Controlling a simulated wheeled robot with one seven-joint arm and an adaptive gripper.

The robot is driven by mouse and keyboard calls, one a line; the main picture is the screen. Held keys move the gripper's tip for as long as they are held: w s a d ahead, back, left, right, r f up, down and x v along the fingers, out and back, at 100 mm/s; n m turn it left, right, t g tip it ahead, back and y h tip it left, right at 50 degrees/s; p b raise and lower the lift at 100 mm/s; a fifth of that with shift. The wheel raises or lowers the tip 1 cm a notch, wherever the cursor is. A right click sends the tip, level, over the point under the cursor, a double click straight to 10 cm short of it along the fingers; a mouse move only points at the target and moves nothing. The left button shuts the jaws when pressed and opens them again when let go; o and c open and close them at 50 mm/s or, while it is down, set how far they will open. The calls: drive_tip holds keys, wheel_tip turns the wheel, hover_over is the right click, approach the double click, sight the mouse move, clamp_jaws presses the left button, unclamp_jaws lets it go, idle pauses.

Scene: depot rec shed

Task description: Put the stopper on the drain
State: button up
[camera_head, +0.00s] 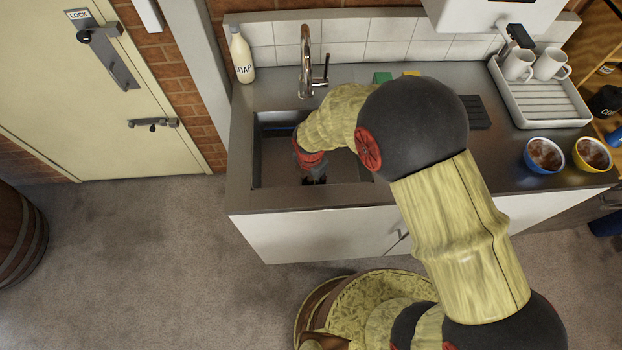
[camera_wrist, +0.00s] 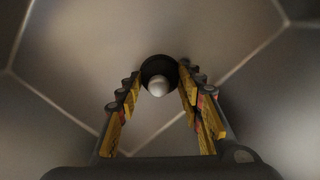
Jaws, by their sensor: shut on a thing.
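The stopper (camera_wrist: 158,70) is a dark round piece with a pale, rounded knob. It sits between my fingertips in the wrist view. My gripper (camera_wrist: 159,84) is shut on it, with the yellow-padded fingers on either side. In the head view my gripper (camera_head: 315,180) reaches down inside the steel sink (camera_head: 268,165). The stopper is too small and covered to make out there. The drain does not show in either view; the gripper and stopper may hide it. Whether the stopper touches the sink floor I cannot tell.
A tap (camera_head: 307,65) stands behind the sink, with a soap bottle (camera_head: 242,55) to its left. A drying rack (camera_head: 545,105) with white mugs (camera_head: 517,65) and two filled bowls (camera_head: 543,155) stand to the right. The sink walls surround my gripper closely.

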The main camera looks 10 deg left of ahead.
sight(311, 181)
drive_tip(key=o, duration=1.3)
drive_tip(key=shift+f, duration=0.1)
drive_tip(key=r+p, duration=0.1)
drive_tip(key=r, duration=0.3)
drive_tip(key=r+p, duration=0.1)
drive_tip(key=r, duration=0.3)
drive_tip(key=s+r+p, duration=0.1)
drive_tip(key=r, duration=0.3)
drive_tip(key=shift+r, duration=0.15)
